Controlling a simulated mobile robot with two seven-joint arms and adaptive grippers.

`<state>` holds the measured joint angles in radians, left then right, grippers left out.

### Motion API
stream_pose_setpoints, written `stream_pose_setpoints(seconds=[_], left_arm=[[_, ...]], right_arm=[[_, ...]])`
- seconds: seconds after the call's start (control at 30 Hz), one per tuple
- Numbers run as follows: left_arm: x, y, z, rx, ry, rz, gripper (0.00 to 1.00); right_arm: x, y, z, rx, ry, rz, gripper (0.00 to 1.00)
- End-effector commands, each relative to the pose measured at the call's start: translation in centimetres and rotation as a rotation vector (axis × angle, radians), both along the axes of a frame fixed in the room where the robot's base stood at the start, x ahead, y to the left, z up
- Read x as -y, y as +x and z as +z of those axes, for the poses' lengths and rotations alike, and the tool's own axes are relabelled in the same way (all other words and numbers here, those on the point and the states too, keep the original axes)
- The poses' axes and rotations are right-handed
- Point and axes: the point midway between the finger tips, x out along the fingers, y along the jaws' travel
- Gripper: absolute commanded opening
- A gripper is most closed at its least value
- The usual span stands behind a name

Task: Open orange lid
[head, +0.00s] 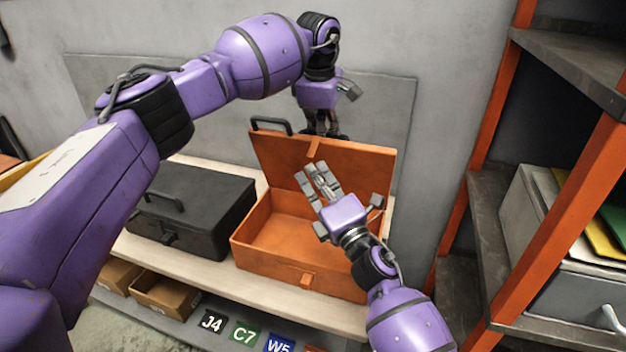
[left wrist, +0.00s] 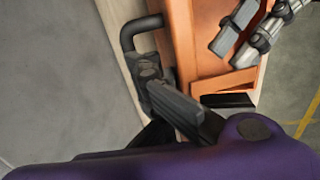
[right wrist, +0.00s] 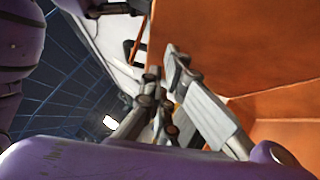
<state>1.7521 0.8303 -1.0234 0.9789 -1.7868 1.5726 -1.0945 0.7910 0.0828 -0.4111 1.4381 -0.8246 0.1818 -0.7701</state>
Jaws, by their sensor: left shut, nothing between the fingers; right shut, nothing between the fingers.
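The orange box (head: 308,278) stands on the shelf with its orange lid (head: 355,170) raised upright at the back. The box looks empty inside. The lid's black handle (head: 270,125) is at its top left, and shows in the left wrist view (left wrist: 130,35). My left gripper (head: 322,130) is shut behind the lid's top edge, its fingertips partly hidden; it holds nothing. My right gripper (head: 316,172) is shut and empty in front of the lid's inner face, above the open box. Whether either gripper touches the lid I cannot tell.
A closed black box (head: 190,210) stands left of the orange box on the pale shelf (head: 235,288). Cardboard bins (head: 165,294) sit below. An orange-framed rack (head: 575,200) with grey drawers is at the right. A grey wall is behind.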

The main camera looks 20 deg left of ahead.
Motion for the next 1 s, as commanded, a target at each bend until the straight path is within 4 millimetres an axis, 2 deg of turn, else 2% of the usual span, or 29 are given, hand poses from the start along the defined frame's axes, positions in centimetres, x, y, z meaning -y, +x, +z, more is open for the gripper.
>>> stream_pose_setpoints(seconds=[0.03, 0.17, 0.3, 0.73, 0.93, 1.0], left_arm=[[-0.2, -0.2, -1.0, -0.014, 0.006, 0.002, 0.0], [-0.2, -0.2, -1.0, -0.014, 0.006, 0.002, 0.0], [-0.2, -0.2, -0.9, -0.014, 0.006, 0.002, 0.0], [-0.2, -0.2, -0.9, -0.013, 0.006, 0.003, 0.0], [-0.2, -0.1, -0.7, -0.01, 0.005, 0.003, 0.25], [-0.2, -0.1, -0.7, -0.009, 0.005, 0.003, 0.28]], right_arm=[[0.0, 0.0, -0.3, -0.003, 0.0, 0.0, 0.0], [0.0, 0.1, -0.2, -0.002, -0.001, 0.0, 0.0], [0.1, 1.1, 0.5, -0.001, -0.002, 0.0, 0.0], [0.0, 1.0, 0.5, -0.003, 0.0, 0.0, 0.0], [0.0, 1.0, 0.5, -0.003, 0.0, 0.0, 0.0], [0.0, 1.0, 0.6, -0.002, 0.001, 0.0, 0.0]])
